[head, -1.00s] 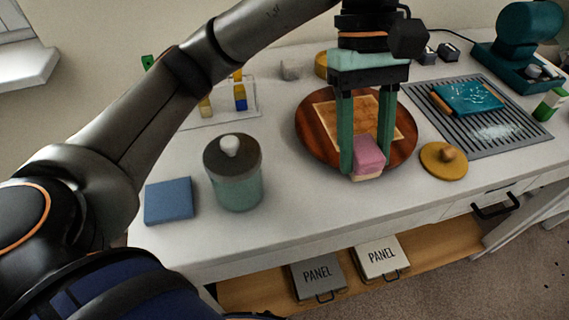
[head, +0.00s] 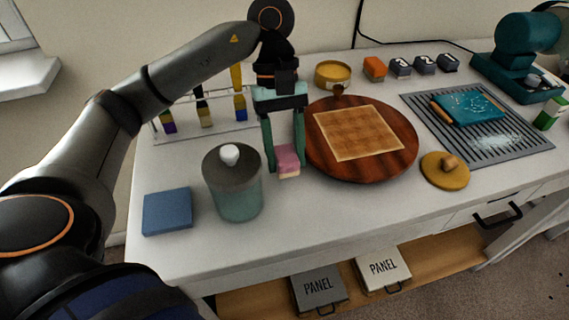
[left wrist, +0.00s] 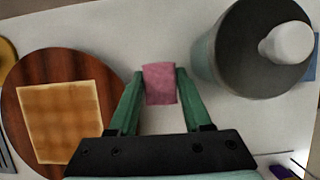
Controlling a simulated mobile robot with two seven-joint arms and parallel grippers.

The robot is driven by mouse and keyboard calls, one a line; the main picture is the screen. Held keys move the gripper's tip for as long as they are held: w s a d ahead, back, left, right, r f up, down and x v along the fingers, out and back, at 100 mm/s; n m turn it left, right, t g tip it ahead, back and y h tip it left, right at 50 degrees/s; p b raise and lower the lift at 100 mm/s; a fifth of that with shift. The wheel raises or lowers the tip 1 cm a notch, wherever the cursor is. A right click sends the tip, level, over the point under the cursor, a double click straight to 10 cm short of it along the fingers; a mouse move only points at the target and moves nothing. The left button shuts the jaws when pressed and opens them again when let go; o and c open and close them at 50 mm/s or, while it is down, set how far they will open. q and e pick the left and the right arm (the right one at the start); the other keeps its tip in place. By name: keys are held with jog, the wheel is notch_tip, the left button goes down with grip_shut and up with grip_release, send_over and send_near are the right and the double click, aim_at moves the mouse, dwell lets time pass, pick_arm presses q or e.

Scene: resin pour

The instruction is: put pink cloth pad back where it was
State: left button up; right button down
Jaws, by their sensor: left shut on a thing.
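The pink cloth pad (head: 287,160) is a small pink block with a paler lower edge, held between the fingers of my left gripper (head: 286,165). In the left wrist view the pad (left wrist: 159,83) sits between the green fingertips of the left gripper (left wrist: 160,88). The gripper points down in the gap between the lidded jar (head: 236,192) and the round wooden board (head: 370,170). Whether the pad touches the table is hard to tell. My right gripper is not in view.
A blue pad (head: 167,211) lies left of the jar. A rack with coloured tubes (head: 204,112) stands behind the left gripper. A yellow lid (head: 444,171) and a grey grooved mat (head: 500,146) lie to the right. The front strip of the white table (head: 330,215) is clear.

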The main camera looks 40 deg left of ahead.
aim_at(284, 166)
pick_arm(q)
jog(key=shift+a+f, duration=0.1)
jog(key=shift+f, duration=1.55)
jog(key=shift+f, duration=0.25)
jog(key=o, duration=1.2)
jog(key=shift+r, duration=0.1)
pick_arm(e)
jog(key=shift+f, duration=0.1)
pick_arm(q)
jog(key=shift+r, duration=0.15)
jog(key=shift+w+r, duration=0.1)
jog(key=shift+r, duration=0.2)
jog(key=shift+p+v, duration=1.35)
jog(key=shift+v, duration=4.45)
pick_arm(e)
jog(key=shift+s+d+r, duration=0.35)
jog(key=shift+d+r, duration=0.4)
